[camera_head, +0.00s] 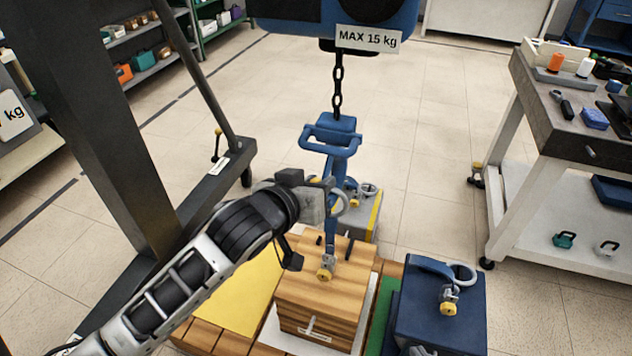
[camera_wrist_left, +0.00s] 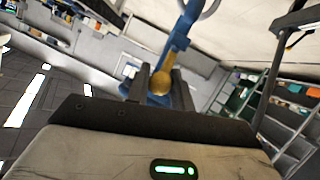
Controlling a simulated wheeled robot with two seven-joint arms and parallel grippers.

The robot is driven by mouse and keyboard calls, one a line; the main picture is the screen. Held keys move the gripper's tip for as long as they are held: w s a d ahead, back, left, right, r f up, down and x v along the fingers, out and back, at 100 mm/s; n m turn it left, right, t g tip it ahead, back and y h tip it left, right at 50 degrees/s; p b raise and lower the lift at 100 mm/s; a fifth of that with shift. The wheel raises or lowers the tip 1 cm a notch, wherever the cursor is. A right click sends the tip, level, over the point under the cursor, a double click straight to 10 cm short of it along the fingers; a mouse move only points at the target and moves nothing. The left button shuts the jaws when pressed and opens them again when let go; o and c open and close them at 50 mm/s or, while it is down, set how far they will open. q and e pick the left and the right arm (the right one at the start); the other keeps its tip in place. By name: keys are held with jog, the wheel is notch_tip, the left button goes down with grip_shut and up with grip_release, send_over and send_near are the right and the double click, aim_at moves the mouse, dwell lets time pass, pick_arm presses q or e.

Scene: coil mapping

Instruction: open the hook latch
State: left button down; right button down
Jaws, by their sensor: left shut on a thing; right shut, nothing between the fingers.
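A blue hook (camera_head: 332,165) hangs upright on a dark chain (camera_head: 338,90) under the blue hoist block. My left gripper (camera_head: 327,192) reaches the hook's shank from the left and covers part of it. In the left wrist view, the left gripper's two fingers (camera_wrist_left: 160,88) are closed around a brass-coloured knob (camera_wrist_left: 162,84) in front of the blue hook (camera_wrist_left: 183,32). The knob is hidden behind the gripper in the head view, and I cannot tell the latch's exact position. My right gripper is not in view.
A wooden block (camera_head: 318,300) with a ring fitting stands below the hook. A dark blue block (camera_head: 440,320) with a handle is at its right, and a grey block (camera_head: 360,222) behind. The dark hoist frame (camera_head: 115,130) rises at left; a workbench (camera_head: 570,125) stands at right.

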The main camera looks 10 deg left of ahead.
pick_arm(q)
jog(key=shift+r, duration=0.4)
dwell(0.4)
jog(key=c, duration=1.3)
grip_release()
jog(key=shift+f, duration=0.15)
jog(key=p+v, duration=0.4)
jog(key=v, duration=1.1)
jog(key=shift+s+a, duration=0.15)
jog(key=shift+s, duration=0.2)
pick_arm(e)
jog(key=shift+s+d+r, duration=0.1)
jog(key=shift+d+r, duration=0.05)
jog(key=shift+r, duration=0.35)
jog(key=shift+d+r, duration=0.15)
jog(key=shift+r, duration=0.35)
jog(key=shift+f, duration=0.1)
